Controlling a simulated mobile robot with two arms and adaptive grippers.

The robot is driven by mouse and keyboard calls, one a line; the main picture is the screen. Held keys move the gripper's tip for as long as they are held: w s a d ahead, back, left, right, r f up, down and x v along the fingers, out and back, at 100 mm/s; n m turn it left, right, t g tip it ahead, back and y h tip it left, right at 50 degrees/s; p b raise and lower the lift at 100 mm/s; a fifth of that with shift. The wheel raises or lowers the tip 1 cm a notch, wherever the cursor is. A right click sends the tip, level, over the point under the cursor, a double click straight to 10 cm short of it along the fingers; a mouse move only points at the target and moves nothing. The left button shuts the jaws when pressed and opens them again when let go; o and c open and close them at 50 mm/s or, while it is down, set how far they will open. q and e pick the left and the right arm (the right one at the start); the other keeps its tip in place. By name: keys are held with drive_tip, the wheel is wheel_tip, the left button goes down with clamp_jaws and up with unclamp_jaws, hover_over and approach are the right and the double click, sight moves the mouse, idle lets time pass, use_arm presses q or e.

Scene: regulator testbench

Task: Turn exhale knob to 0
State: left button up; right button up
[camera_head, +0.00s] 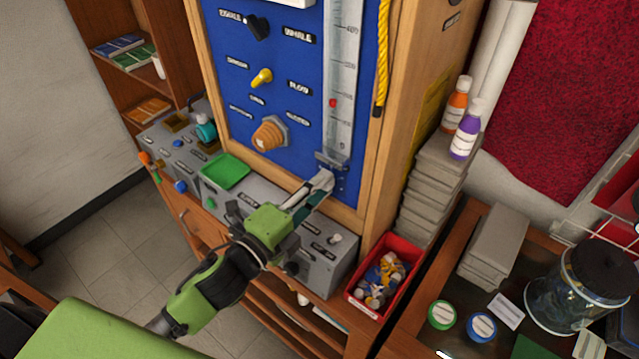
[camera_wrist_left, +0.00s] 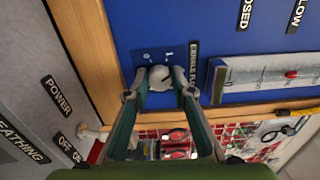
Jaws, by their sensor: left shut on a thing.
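The exhale knob (camera_wrist_left: 160,76) is a small round pale grey knob on the blue panel (camera_wrist_left: 215,30), beside a partly hidden label that seems to read "EXHALE FL...". A dark line crosses its face, and a small white mark sits near it. My left gripper (camera_wrist_left: 160,85) has its fingers on both sides of the knob and is shut on it. In the head view, the left gripper (camera_head: 324,182) reaches the panel's lower right, below the clear gauge tube (camera_head: 343,80); its fingers hide the knob there. My right gripper is not in view.
Higher on the panel are a black selector (camera_head: 257,27), a yellow knob (camera_head: 262,77) and an orange knob (camera_head: 270,132). A grey control box (camera_head: 318,262) lies below the arm. A red bin (camera_head: 352,293) of small parts and stacked grey boxes (camera_head: 430,190) stand at right.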

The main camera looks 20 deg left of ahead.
use_arm(q)
drive_tip(key=shift+f+n+p, duration=0.1)
drive_tip(key=shift+n+p, duration=3.2)
drive_tip(key=shift+n, duration=5.4)
drive_tip(key=o, duration=1.1)
drive_tip(key=v, duration=1.2)
